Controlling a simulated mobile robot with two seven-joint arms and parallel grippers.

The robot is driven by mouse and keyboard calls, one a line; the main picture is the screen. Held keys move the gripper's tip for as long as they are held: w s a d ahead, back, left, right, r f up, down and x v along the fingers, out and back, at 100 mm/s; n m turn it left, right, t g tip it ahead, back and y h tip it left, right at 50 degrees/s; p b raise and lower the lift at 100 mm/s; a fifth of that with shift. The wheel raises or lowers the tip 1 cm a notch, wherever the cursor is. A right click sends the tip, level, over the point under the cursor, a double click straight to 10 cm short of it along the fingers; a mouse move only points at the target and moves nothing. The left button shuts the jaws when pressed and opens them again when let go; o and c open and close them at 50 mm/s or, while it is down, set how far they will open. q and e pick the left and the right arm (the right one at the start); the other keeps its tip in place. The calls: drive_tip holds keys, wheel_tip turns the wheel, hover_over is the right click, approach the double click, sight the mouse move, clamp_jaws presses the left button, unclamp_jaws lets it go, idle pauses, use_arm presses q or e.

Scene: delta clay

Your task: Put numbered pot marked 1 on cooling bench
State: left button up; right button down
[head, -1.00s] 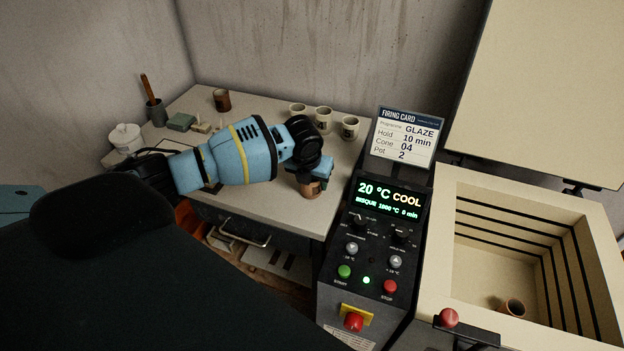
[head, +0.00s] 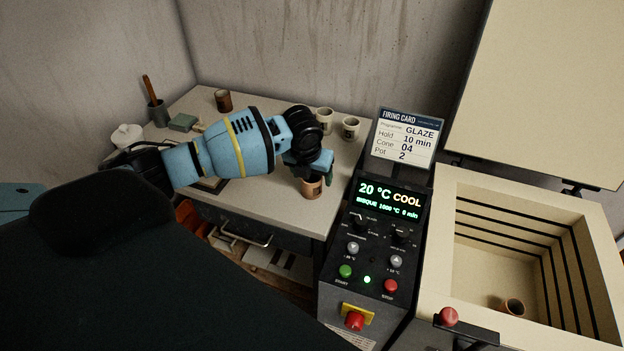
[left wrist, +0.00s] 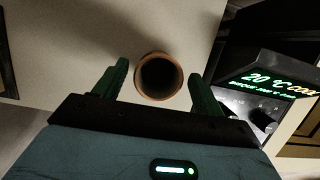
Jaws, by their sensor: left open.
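My left gripper (head: 318,172) is at the front right corner of the pale bench (head: 275,205), next to the kiln control box. Its jaws are open. A brown pot (head: 312,186) stands upright on the bench under it, with a pale label partly hidden by the gripper. In the left wrist view the pot (left wrist: 159,76) shows from above, its round mouth a little beyond and between the two green fingers (left wrist: 158,85), with gaps on both sides. I cannot read the pot's number. My right gripper is not in view.
The open kiln (head: 443,240) at right holds another brown pot (head: 512,307). The control box (head: 375,250) reads 20 °C COOL, and a firing card (head: 404,138) stands behind it. Pale cups (head: 350,128) and a dark brown pot (head: 223,100) stand at the bench's back.

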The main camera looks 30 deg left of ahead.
sight(308, 198)
use_arm(q)
drive_tip(key=v, duration=0.8)
drive_tip(key=shift+r+p, duration=0.35)
drive_tip(key=shift+p, duration=0.1)
